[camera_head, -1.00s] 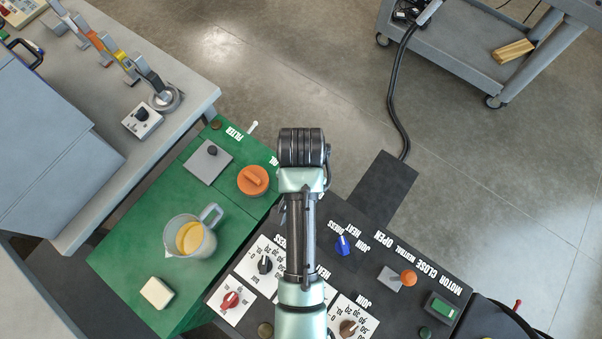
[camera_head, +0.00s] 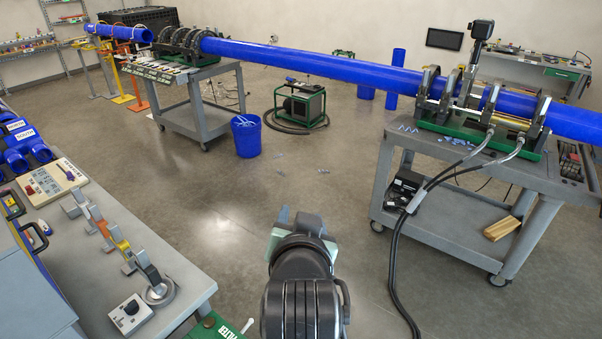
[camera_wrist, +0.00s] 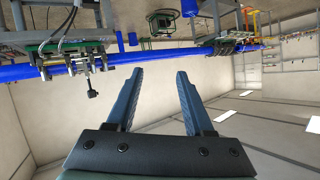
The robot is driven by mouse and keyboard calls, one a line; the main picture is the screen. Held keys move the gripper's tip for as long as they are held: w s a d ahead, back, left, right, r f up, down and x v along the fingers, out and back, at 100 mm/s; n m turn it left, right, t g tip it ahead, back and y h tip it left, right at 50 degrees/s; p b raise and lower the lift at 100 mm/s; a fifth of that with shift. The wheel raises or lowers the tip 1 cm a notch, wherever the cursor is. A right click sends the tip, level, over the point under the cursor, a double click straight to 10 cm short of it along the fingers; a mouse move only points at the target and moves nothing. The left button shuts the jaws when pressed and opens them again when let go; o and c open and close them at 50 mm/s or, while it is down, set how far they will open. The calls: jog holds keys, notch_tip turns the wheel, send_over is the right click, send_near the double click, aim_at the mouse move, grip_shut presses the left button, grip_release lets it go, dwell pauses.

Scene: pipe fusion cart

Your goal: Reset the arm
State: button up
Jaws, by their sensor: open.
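My arm rises into the bottom middle of the head view; its black and pale green links show there, and the fingers are not clearly seen. In the wrist view my gripper (camera_wrist: 157,98) has its two dark blue-grey fingers spread apart, with nothing between them. The wrist view is upside down, with the ceiling below and the pipe and carts above. My gripper touches nothing that I can see.
A long blue pipe (camera_head: 330,66) rests in clamps on the right cart (camera_head: 450,190) and the far cart (camera_head: 195,110). A grey bench (camera_head: 150,270) with tools stands at the left. A blue bucket (camera_head: 246,138) and a green-framed unit (camera_head: 300,104) stand on the open floor (camera_head: 270,210).

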notch_tip(320, 180, up, 14)
jog(key=s+n+t, duration=0.1)
jog(key=t, duration=0.4)
jog(key=s+r+n+t, duration=0.1)
jog(key=s+r+t, duration=0.3)
jog(key=s+r, duration=0.3)
jog(key=s+r+n+t+b, duration=0.1)
jog(key=s+r+t, duration=0.4)
jog(key=r, duration=1)
jog(key=shift+s+r, duration=0.15)
jog(key=shift+s, duration=1.05)
